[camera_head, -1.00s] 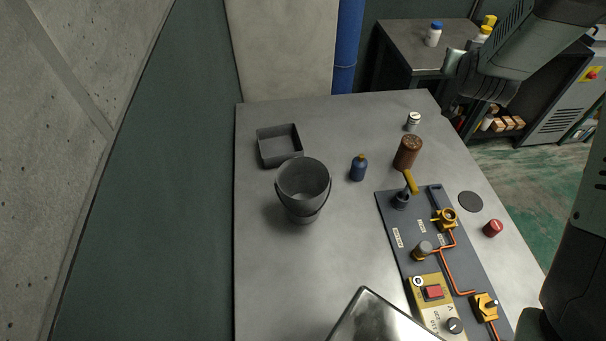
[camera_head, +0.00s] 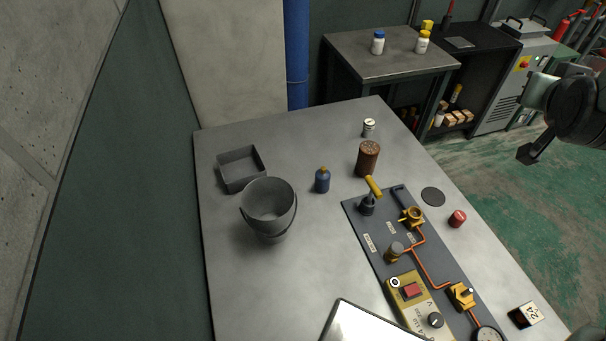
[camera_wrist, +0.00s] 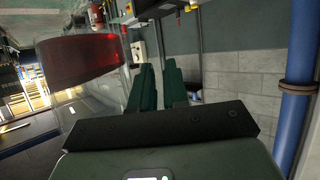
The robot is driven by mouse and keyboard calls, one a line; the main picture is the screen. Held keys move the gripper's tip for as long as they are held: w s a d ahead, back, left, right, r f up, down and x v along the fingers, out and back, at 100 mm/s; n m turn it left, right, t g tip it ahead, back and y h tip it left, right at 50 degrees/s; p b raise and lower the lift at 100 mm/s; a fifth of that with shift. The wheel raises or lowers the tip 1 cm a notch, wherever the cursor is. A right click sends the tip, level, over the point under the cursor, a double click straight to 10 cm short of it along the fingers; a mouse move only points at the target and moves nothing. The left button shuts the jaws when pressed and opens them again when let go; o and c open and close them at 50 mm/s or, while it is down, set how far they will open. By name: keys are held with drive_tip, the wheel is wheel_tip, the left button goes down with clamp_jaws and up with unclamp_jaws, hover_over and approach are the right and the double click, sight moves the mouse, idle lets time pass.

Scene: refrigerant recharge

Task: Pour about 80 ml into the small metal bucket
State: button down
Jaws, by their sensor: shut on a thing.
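The small metal bucket (camera_head: 270,222) stands upright on the grey table, left of centre in the head view. It is dark grey, with its open top up and its handle hanging down at the side. In the wrist view my gripper (camera_wrist: 158,72) has green fingers close together, shut on a clear vessel (camera_wrist: 118,88) with dark red liquid (camera_wrist: 85,62) in it. The grip point itself is hard to see. In the head view my arm is at the right edge, far from the bucket; the vessel cannot be made out there.
A square grey tray (camera_head: 228,186) stands behind the bucket. A blue bottle (camera_head: 322,181), a rusty brown can (camera_head: 367,160) and a small white jar (camera_head: 369,128) stand to its right. A panel (camera_head: 380,238) with valves and copper pipe lies at right. The table's front left is clear.

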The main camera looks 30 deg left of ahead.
drive_tip(key=s+f+n+y, duration=0.1)
drive_tip(key=s+f+y, duration=0.1)
drive_tip(key=s+f, duration=0.35)
drive_tip(key=s+a+f+n+g+y, duration=0.1)
drive_tip(key=s+f+n, duration=0.1)
drive_tip(key=f, duration=0.7)
drive_tip(key=s+f+n+y, duration=0.1)
drive_tip(key=s+f+y, duration=0.15)
drive_tip(key=f, duration=0.45)
drive_tip(key=s+a+n+g+y, duration=0.8)
drive_tip(key=s+a+n+g, duration=0.55)
drive_tip(key=s+a, duration=0.25)
drive_tip(key=s+a+f+n+g+h, duration=0.2)
drive_tip(key=s+a+f+n+g, duration=0.1)
drive_tip(key=s+n+g, duration=0.1)
drive_tip(key=s+a+f+n+g+h, duration=0.2)
drive_tip(key=s+n+g, duration=0.3)
drive_tip(key=s, duration=0.4)
drive_tip(key=shift+s+a+f+n+h, duration=0.25)
drive_tip(key=shift+a+f+n+h, duration=0.1)
drive_tip(key=shift+a+f+n, duration=0.45)
drive_tip(key=shift+w+r+m, duration=0.15)
drive_tip(key=shift+m, duration=0.2)
